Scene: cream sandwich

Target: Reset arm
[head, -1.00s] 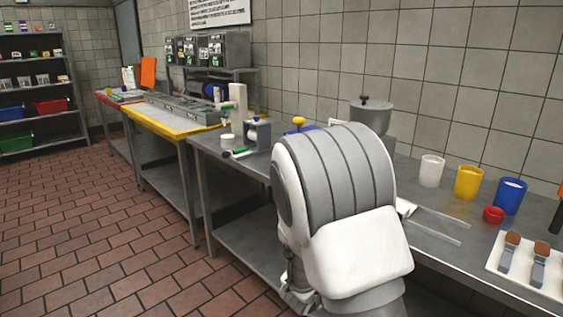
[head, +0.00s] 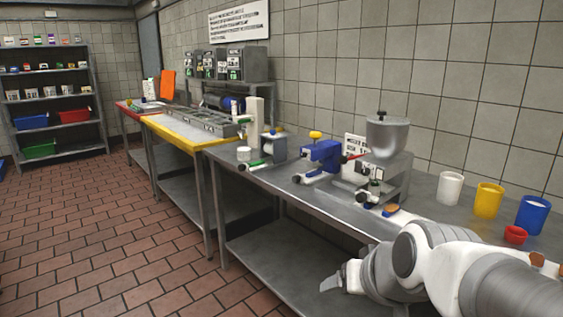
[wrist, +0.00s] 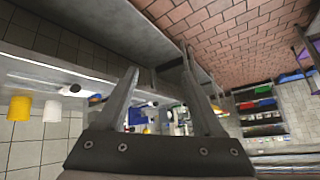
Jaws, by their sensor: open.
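My arm is in the lower right of the head view, in front of the steel counter (head: 270,185). My gripper (head: 335,281) points left, off the counter's front edge and over the floor. In the wrist view the two fingers of my gripper (wrist: 160,92) are spread apart with nothing between them. The wrist view appears upside down, with the floor at the top and the counter's things hanging at the left.
A steel hopper machine (head: 388,150), a blue device (head: 322,156), and white (head: 450,188), yellow (head: 488,201) and blue (head: 533,216) cups stand on the counter. A yellow-edged prep table (head: 200,150) and shelves (head: 60,95) are farther left. The brick floor (head: 100,240) is clear.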

